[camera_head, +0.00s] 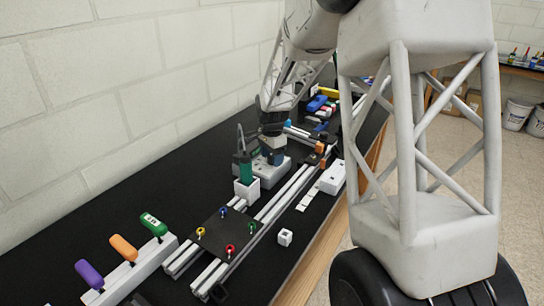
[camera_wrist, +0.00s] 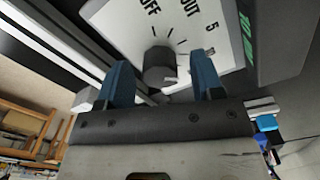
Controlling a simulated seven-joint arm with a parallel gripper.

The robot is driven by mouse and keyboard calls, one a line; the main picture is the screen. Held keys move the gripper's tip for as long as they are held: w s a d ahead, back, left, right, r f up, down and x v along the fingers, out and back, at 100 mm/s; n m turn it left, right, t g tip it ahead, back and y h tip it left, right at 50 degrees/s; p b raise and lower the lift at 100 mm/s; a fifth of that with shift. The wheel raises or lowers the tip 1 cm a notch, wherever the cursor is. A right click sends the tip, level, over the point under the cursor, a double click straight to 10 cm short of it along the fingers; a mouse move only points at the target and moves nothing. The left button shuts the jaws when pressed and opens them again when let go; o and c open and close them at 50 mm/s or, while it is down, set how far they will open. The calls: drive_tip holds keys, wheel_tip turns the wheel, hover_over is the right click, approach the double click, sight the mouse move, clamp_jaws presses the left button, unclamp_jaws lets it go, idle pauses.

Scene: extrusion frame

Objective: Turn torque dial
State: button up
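The torque dial (camera_wrist: 160,66) is a dark grey round knob with a pale pointer at its right side. It sits on a white plate (camera_wrist: 205,15) printed with tick marks, "OFF", "OUT" and "5". My gripper (camera_wrist: 163,78) is open, its two blue fingers apart on either side of the knob in the wrist view. Gaps show between fingers and knob; I cannot tell whether the fingertips are level with it. In the head view my gripper (camera_head: 272,155) is over a white box (camera_head: 270,178), and it hides the knob there.
Aluminium rails (camera_head: 285,198) run along the black table.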

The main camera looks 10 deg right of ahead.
drive_tip(key=c, duration=0.9)
drive_tip(key=shift+n, duration=0.4)
drive_tip(key=n, duration=0.9)
drive_tip(key=shift+n, duration=0.3)
drive_tip(key=n, duration=1)
drive_tip(key=shift+n, duration=0.4)
